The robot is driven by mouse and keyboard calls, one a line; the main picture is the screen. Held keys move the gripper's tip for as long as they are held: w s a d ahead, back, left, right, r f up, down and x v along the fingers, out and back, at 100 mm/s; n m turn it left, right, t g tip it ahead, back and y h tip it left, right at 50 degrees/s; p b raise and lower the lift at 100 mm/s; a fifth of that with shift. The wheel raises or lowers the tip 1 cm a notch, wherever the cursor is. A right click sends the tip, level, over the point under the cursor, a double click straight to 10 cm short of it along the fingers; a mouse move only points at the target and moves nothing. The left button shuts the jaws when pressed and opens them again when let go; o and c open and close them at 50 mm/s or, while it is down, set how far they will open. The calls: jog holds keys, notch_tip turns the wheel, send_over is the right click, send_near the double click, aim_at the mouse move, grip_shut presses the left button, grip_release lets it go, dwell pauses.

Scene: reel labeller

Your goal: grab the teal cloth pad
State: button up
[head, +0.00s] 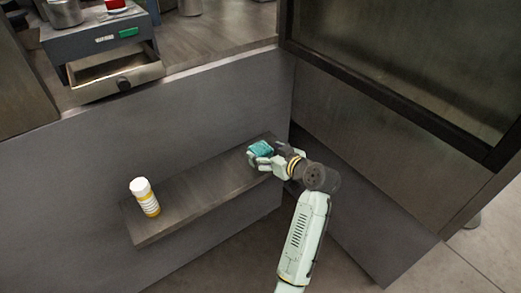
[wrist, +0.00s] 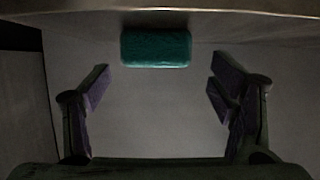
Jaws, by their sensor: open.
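The teal cloth pad (head: 260,148) lies at the right end of a narrow shelf in the head view. In the wrist view the teal pad (wrist: 156,49) shows near the top middle, ahead of the fingertips and between their lines. My gripper (head: 259,160) is at the pad in the head view, partly overlapping it. In the wrist view my gripper (wrist: 158,84) is open with its two fingers wide apart, and nothing is between them. I cannot tell from the head view whether a finger touches the pad.
The narrow shelf (head: 190,202) also holds a white and yellow bottle (head: 145,197) at its left end. A dark-framed glass panel (head: 400,60) stands close on the right. A grey machine with an open drawer (head: 115,78) is on the counter above left. The shelf middle is clear.

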aim_at(261, 149)
jog(key=p+x, duration=0.1)
jog(key=x, duration=0.3)
jog(key=shift+w+r, duration=0.1)
jog(key=shift+w, duration=0.1)
jog(key=shift+c, duration=0.4)
jog(key=c, duration=1.1)
